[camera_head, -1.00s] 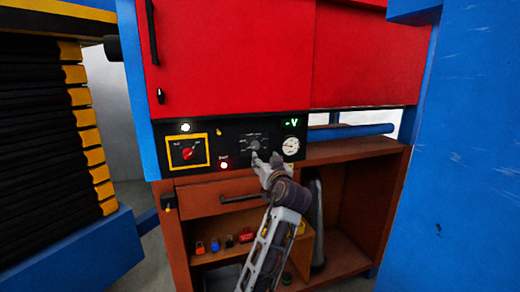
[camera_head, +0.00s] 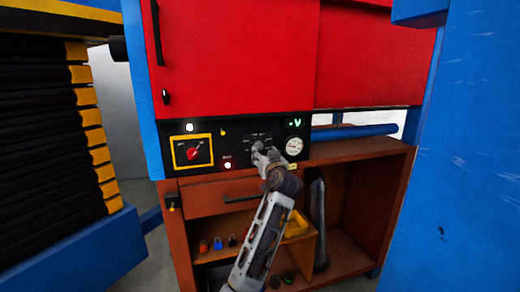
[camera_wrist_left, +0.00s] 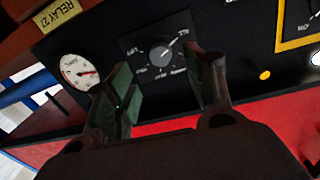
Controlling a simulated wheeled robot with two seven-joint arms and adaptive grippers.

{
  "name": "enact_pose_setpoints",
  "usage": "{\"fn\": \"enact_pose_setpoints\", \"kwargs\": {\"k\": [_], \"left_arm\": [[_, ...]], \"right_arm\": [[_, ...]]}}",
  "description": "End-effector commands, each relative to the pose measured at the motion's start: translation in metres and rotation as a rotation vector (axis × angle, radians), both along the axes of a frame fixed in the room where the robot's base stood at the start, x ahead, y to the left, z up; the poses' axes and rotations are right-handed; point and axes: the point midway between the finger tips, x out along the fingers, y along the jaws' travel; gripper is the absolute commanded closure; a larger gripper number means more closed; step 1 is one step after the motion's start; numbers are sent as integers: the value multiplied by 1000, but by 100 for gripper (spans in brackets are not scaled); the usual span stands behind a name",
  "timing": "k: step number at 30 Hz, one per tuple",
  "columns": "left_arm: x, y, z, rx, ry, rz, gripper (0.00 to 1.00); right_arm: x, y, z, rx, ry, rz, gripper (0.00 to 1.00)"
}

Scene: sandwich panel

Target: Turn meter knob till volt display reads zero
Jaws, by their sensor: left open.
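The black meter knob (camera_wrist_left: 160,53) sits on a dark dial plate with white lettering, between my fingers as seen in the left wrist view. In the head view the knob's plate (camera_head: 261,136) is partly hidden by my gripper. The volt display (camera_head: 295,123) glows green at the panel's upper right; I make out "-V", but no clear number. My left gripper (camera_head: 261,154) is in front of the knob's plate. Its fingers are spread apart in the left wrist view (camera_wrist_left: 163,78); I cannot tell whether they touch the knob. My right gripper is not in view.
A round white gauge (camera_head: 294,146) is right of the knob. A red rotary switch (camera_head: 192,154) in a yellow frame and a lit button (camera_head: 228,165) are to the left. A drawer handle (camera_head: 240,198) juts out below. A blue wall (camera_head: 465,170) stands at the right.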

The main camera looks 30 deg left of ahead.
Motion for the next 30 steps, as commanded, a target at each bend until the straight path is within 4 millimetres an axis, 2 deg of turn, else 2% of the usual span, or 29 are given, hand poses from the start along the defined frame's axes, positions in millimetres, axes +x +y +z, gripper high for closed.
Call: {"fn": "enact_pose_setpoints", "kwargs": {"k": [4,15,21,30], "left_arm": [[13,13,1,1,1,1,46],[40,41,1,1,1,0,46],[49,49,0,-1,1,0,46],[52,53,0,-1,1,0,46]], "right_arm": [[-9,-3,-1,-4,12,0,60],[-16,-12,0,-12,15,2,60],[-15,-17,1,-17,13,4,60],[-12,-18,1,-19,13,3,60]]}}
